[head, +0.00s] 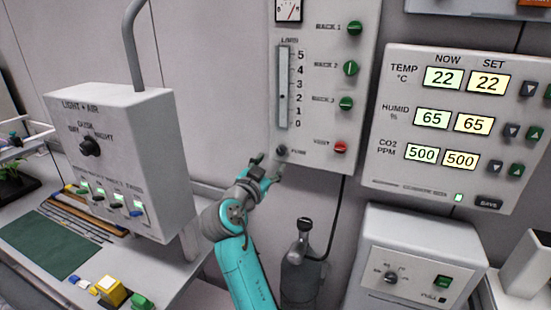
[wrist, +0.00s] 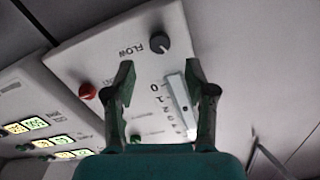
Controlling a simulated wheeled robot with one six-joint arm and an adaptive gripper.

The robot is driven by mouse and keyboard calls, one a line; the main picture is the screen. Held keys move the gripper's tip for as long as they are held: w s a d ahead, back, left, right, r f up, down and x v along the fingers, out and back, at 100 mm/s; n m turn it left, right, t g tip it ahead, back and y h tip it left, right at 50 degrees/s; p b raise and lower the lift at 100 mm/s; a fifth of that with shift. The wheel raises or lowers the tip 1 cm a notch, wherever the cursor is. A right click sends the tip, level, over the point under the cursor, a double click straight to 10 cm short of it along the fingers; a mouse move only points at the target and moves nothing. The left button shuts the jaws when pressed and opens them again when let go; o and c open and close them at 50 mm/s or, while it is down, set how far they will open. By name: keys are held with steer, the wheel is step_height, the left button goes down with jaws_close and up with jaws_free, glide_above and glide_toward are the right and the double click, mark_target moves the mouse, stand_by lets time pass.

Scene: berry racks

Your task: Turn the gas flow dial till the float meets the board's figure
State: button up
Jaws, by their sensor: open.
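My gripper (head: 267,164) is open and empty, just below and left of the dial. In the wrist view the dial (wrist: 157,43) lies beyond the fingertips, roughly between them and apart from them. My gripper (wrist: 162,68) shows both fingers spread there. No board with a flow figure is readable.
Green rack knobs (head: 348,68) and a red vent knob (head: 340,146) are on the same panel. A light and air box (head: 120,150) stands left of my arm. A climate display (head: 450,125) hangs right. A dark bottle (head: 303,265) with a hose stands below the panel.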

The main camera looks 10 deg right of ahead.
steer(key=shift+v, duration=2.5)
steer(key=s+d+f+n+t+y, duration=0.1)
steer(key=s+f+n+y, duration=0.25)
steer(key=f, duration=0.65)
steer(key=s+d+f+n+y, duration=0.25)
steer(key=s+f, duration=0.25)
steer(key=f, duration=0.5)
steer(key=s+d+f+n+y, duration=0.1)
steer(key=s+f+n+y, duration=0.25)
steer(key=s+f, duration=1)
steer(key=s+d+n+g+y, duration=0.1)
steer(key=s+n+y, duration=0.1)
steer(key=s, duration=1.9)
steer(key=w+r+v, duration=0.1)
steer(key=r+v, duration=0.1)
steer(key=v, duration=1.3)
steer(key=shift+s+d+r+m+h, duration=0.35)
steer(key=shift+s+d+r+h, duration=0.1)
steer(key=shift+r, duration=0.1)
